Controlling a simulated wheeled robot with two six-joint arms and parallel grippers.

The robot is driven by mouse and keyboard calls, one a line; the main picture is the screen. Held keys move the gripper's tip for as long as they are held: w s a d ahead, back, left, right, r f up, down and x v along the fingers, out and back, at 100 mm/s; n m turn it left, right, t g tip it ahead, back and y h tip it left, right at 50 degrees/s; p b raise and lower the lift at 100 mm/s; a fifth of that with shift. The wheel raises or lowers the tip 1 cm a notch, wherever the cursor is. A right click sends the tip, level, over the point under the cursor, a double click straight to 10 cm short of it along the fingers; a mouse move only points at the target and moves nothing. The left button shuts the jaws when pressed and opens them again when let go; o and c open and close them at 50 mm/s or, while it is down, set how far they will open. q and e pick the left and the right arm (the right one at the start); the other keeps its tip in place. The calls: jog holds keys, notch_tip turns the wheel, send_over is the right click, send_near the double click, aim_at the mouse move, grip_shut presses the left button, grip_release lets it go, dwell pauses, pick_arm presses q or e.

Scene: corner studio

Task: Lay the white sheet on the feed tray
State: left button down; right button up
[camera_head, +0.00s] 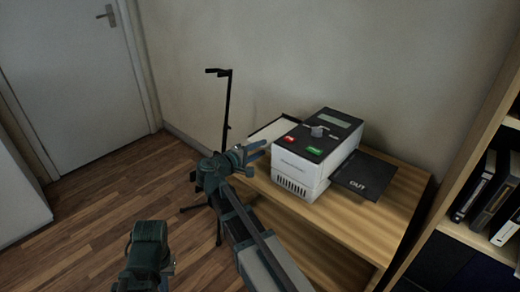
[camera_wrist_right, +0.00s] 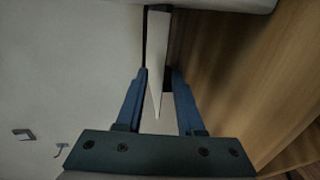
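The white sheet (camera_head: 279,128) lies on the dark feed tray (camera_head: 292,115) at the left end of the machine. Part of the sheet is hidden behind the machine and my right gripper. My right gripper (camera_head: 262,149) is at the near left edge of the tray, its two blue fingers apart. In the right wrist view the white sheet (camera_wrist_right: 157,50) shows as a narrow wedge between the open fingers (camera_wrist_right: 156,74); I see no finger pressed on it. My left gripper (camera_head: 166,272) is low at the left, over the floor, far from the sheet; its fingers are mostly hidden.
The white and black machine (camera_head: 318,150) stands on a wooden table (camera_head: 350,222), with a black OUT tray (camera_head: 363,175) on its right. A black stand (camera_head: 227,110) rises behind my right gripper. A shelf with binders (camera_head: 487,195) is at the right. Open floor lies at the left.

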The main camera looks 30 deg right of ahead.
jog(key=p+v, duration=0.2)
jog(key=v, duration=1.1)
jog(key=shift+a, duration=0.2)
jog(key=shift+s, duration=0.1)
